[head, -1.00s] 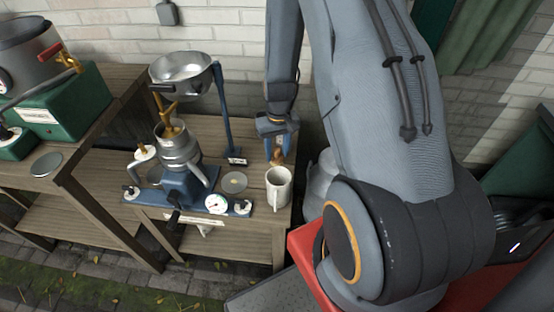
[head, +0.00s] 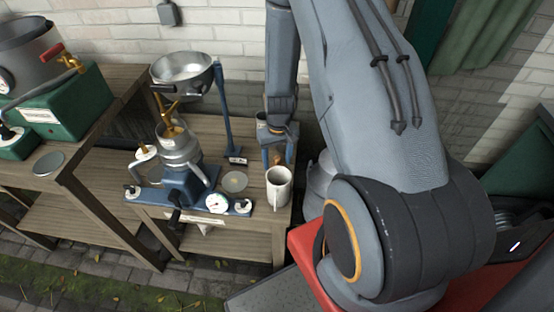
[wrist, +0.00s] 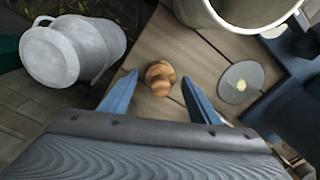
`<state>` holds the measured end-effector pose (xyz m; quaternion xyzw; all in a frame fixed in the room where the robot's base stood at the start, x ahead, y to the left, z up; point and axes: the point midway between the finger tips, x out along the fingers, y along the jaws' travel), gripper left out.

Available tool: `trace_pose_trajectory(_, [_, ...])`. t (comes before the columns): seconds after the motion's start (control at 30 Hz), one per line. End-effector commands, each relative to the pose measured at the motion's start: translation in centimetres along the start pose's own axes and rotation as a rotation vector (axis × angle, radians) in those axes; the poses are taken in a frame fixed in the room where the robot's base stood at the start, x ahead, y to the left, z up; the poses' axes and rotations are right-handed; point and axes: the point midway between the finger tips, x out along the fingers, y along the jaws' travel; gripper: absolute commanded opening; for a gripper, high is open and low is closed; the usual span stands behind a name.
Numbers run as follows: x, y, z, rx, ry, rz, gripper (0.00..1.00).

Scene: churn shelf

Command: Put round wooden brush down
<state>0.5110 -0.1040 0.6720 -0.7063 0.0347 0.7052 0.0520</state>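The round wooden brush (wrist: 160,78) shows its brown, knobbed top in the wrist view. It appears to stand on the wooden bench top (wrist: 145,45), and its underside is hidden. In the head view it is a small brown spot (head: 277,158) behind the white mug. My gripper (wrist: 159,77) is open, with one blue finger on each side of the brush and a visible gap to both. In the head view my gripper (head: 278,157) points down at the right end of the bench.
A white mug (head: 279,187) stands close in front of the brush. A flat grey disc (wrist: 240,82) lies beside it. A blue cream separator (head: 184,182) with a metal bowl (head: 182,71) stands left. A grey metal can (wrist: 68,52) is beyond the bench edge.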

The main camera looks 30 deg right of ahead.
Motion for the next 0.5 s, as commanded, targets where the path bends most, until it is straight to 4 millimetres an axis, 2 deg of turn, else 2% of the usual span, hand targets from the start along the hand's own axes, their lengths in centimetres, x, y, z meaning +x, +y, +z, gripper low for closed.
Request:
trace_pose_trajectory(0.27, [-0.3,0.0,0.0,0.000,0.000,0.000,0.56])
trace_pose_trajectory(0.5, [-2.8,0.0,-0.1,-0.001,0.004,0.000,0.56])
